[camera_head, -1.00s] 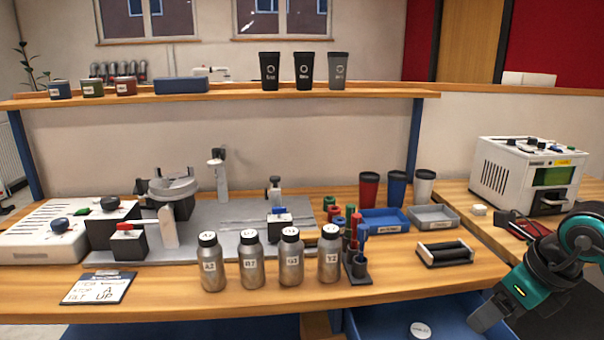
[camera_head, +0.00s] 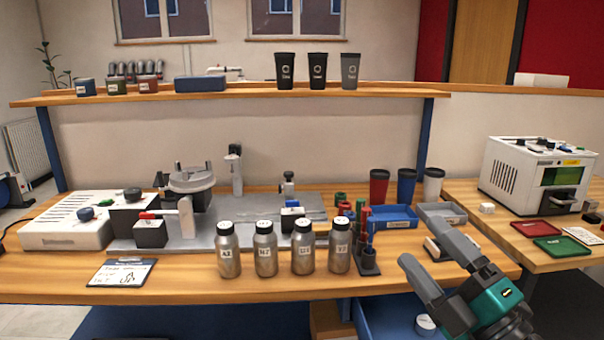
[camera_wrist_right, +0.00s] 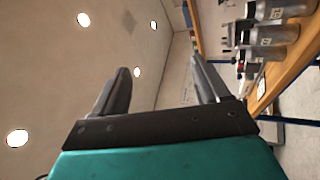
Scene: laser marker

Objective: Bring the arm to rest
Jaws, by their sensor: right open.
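My right gripper (camera_head: 428,258) is in the lower right of the head view, in front of the bench's front edge. Its two grey fingers are spread apart and point up, with nothing between them. The right wrist view also shows the open fingers (camera_wrist_right: 165,80), empty, with the ceiling and wall beyond. My left gripper does not show in either view.
Several labelled metal bottles (camera_head: 266,250) stand near the front of the wooden bench (camera_head: 190,285). A black-and-white holder (camera_head: 440,246) is partly hidden behind the gripper. A blue bin (camera_head: 378,318) is below the bench. A white machine (camera_head: 535,178) stands at right.

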